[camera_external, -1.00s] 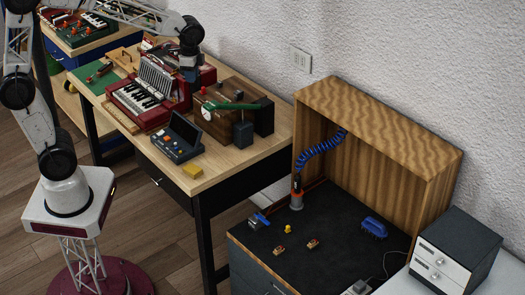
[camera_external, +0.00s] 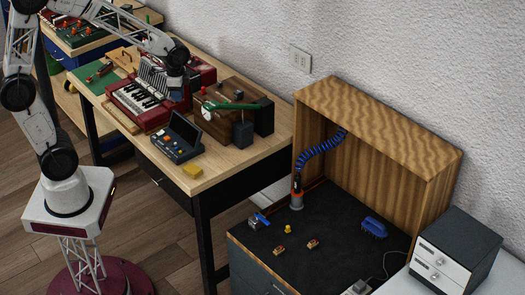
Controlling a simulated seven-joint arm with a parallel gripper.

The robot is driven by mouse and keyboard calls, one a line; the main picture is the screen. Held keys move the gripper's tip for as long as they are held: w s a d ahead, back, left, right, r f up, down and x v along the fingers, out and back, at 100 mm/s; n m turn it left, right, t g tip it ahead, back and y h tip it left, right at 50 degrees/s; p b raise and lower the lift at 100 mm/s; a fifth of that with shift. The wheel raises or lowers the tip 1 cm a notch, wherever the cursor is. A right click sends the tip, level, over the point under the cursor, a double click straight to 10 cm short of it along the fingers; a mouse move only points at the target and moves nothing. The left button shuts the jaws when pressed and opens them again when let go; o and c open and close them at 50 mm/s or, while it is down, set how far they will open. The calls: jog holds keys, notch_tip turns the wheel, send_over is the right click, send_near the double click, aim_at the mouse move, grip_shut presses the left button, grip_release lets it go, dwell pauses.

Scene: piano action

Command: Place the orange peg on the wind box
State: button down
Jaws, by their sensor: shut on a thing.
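My gripper (camera_external: 175,88) is over the wooden table, close to the red accordion (camera_external: 150,97) and left of the wind box. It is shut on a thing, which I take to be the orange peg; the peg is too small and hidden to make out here. I take the wind box to be the brown wooden box (camera_external: 225,128) on the table, with a green lever (camera_external: 232,106) and a pale round disc on its front side. My gripper is apart from this box.
A green mat (camera_external: 92,78) lies at the left. A wooden cabinet (camera_external: 385,120) stands to the right. The table's near right corner is bare.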

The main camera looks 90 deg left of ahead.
jog(key=shift+f, duration=0.65)
jog(key=shift+w, duration=0.1)
jog(key=w+a, duration=0.3)
jog(key=w, duration=0.1)
jog(key=w+a+f, duration=0.1)
jog(key=w+a, duration=0.1)
jog(key=w, duration=0.3)
jog(key=w+a, duration=0.3)
jog(key=w, duration=0.1)
jog(key=shift+w+a+f, duration=0.15)
jog(key=shift+a+f, duration=0.1)
jog(key=shift+a, duration=0.1)
jog(key=shift+f, duration=1.75)
jog(key=shift+f, duration=0.15)
jog(key=c, duration=1)
grip_release()
